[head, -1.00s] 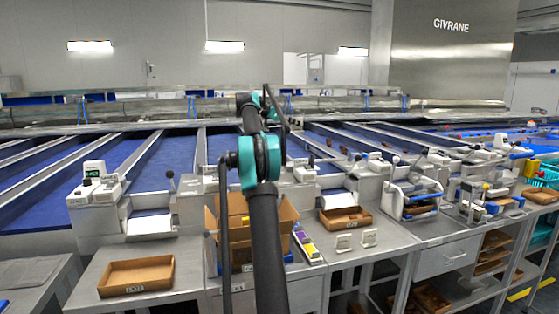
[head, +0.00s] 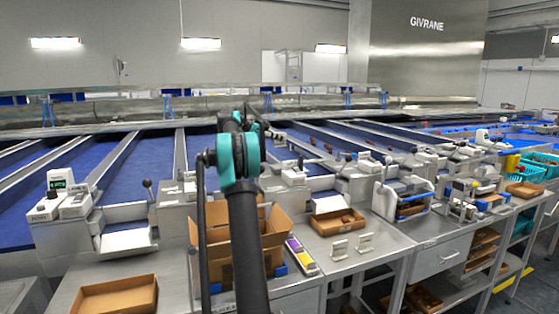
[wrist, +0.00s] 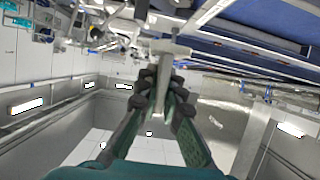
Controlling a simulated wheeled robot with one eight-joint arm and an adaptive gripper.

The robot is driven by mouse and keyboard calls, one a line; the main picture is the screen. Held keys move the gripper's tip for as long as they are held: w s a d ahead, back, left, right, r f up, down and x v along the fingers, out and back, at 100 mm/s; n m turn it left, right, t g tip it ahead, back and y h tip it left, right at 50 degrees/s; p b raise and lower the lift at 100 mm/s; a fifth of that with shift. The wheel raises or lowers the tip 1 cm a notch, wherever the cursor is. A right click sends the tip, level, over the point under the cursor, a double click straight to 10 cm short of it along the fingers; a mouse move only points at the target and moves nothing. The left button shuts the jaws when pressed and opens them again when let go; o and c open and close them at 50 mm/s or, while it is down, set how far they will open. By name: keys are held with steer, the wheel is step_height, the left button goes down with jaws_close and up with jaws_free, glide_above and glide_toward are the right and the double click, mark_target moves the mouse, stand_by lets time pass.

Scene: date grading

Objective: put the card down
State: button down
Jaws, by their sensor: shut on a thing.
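In the wrist view my gripper (wrist: 163,84) is shut on a thin pale piece, the card (wrist: 161,92), seen nearly edge-on between the fingertips. A wider pale grey part (wrist: 165,47) shows just beyond the tips; I cannot tell whether it belongs to the card. The card is held up in the air. In the head view my arm reaches forward over the bench, and the gripper and card cannot be made out clearly behind its links.
The grey bench holds an open cardboard box (head: 271,224), a colour-striped strip (head: 302,256), two small white stands (head: 339,249) and shallow brown trays (head: 114,297). Weighing units and a lever press (head: 405,199) stand along the bench. Blue sloping lanes (head: 106,165) lie behind.

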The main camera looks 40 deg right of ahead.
mark_target(280, 167)
step_height(280, 167, down, 10)
steer(key=shift+r, duration=0.25)
stand_by(0.3)
steer(key=c, duration=1.7)
jaws_free()
steer(key=shift+f, duration=0.1)
steer(key=v, duration=1.2)
